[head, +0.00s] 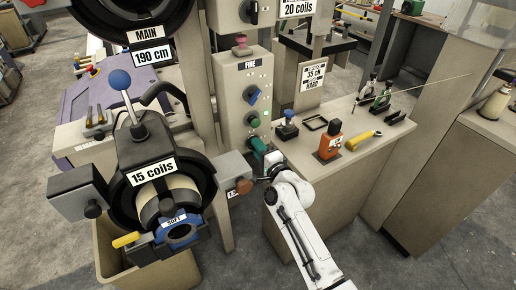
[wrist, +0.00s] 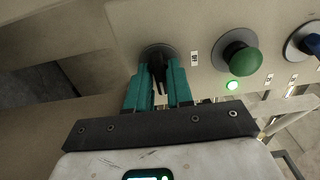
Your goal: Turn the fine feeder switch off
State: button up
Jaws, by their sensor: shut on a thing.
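The beige control box (head: 237,100) stands in the middle of the head view, with a label at its top that seems to read FINE. In the wrist view a black rotary switch (wrist: 158,58) sits on the panel face, its handle between the two teal fingers. My gripper (wrist: 161,75) is shut on this switch handle. In the head view my gripper (head: 261,152) reaches the lower part of the box, and its fingers hide the switch there. The handle points roughly along the fingers in the wrist view.
A green button (wrist: 240,58) with a lit green lamp (wrist: 232,85) is beside the switch; a blue knob (head: 252,95) is above. The 15 coils feeder (head: 155,172) and a grey box with an orange button (head: 243,186) stand left. A bench (head: 370,165) with tools is right.

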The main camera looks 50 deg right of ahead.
grip_shut()
jog(key=shift+f, duration=0.1)
jog(key=shift+f+n+b, duration=0.1)
jog(key=shift+n+b, duration=5.5)
jog(key=shift+n, duration=3.3)
jog(key=o, duration=0.6)
grip_release()
jog(key=shift+c, duration=0.2)
